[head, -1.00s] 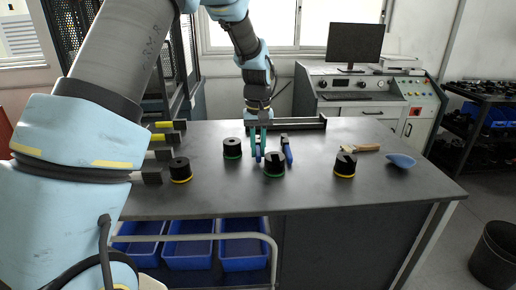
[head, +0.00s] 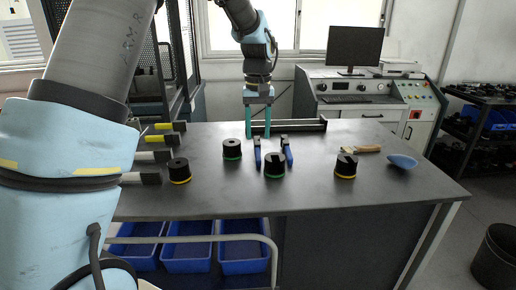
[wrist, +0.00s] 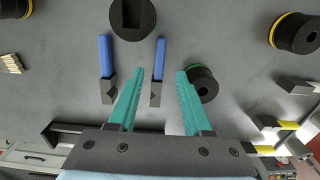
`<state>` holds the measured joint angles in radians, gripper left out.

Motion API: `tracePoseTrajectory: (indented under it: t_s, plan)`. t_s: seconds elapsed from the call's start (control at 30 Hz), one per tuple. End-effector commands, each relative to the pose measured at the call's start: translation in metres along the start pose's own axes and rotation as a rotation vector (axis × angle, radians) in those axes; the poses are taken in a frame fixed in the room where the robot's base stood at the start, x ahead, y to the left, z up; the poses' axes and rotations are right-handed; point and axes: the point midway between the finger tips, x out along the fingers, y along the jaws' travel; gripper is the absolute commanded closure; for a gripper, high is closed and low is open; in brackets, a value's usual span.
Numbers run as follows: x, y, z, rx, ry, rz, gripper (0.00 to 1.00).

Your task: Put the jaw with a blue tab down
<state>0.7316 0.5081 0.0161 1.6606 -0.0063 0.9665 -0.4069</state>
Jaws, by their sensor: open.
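Two jaws with blue tabs lie on the grey table, side by side and apart. The left one (head: 257,153) and the right one (head: 287,151) also show in the wrist view, swapped, as the right (wrist: 158,72) and left (wrist: 105,68) there. Each has a long blue tab and a dark grey block end. My gripper (head: 258,119) is raised above the table, behind the jaws, with teal fingers pointing down. Its fingers (wrist: 160,73) are spread and empty. In the wrist view one blue-tab jaw appears between the fingertips, below them, not held.
Black discs with green rings (head: 232,149) (head: 274,166) and yellow rings (head: 179,170) (head: 346,166) stand around the jaws. A brush (head: 362,149) and a blue oval item (head: 402,161) lie right. Yellow-marked grey pieces (head: 165,139) stick out at left. A dark rail (head: 300,125) lies behind.

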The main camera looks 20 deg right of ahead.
Motion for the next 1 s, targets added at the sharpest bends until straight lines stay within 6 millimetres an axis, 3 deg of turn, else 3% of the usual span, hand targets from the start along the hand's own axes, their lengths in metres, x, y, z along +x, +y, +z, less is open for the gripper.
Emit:
tracePoseTrajectory:
  t_s: [0.1,0.3,0.57,0.63,0.77,0.83,1.0]
  plan:
    - [-0.023,0.000,-0.001,0.000,0.004,0.002,0.51]
    - [-0.050,0.000,-0.001,0.000,0.001,0.001,0.51]
    - [-0.058,-0.001,0.000,-0.001,-0.001,0.000,0.51]
    - [-0.056,-0.009,0.001,-0.007,0.001,0.000,0.51]
    - [-0.043,-0.059,0.011,-0.041,0.013,0.006,0.51]
    - [-0.029,-0.101,0.025,-0.069,0.027,0.010,0.51]
    - [0.006,-0.202,0.089,-0.136,0.075,0.011,0.51]
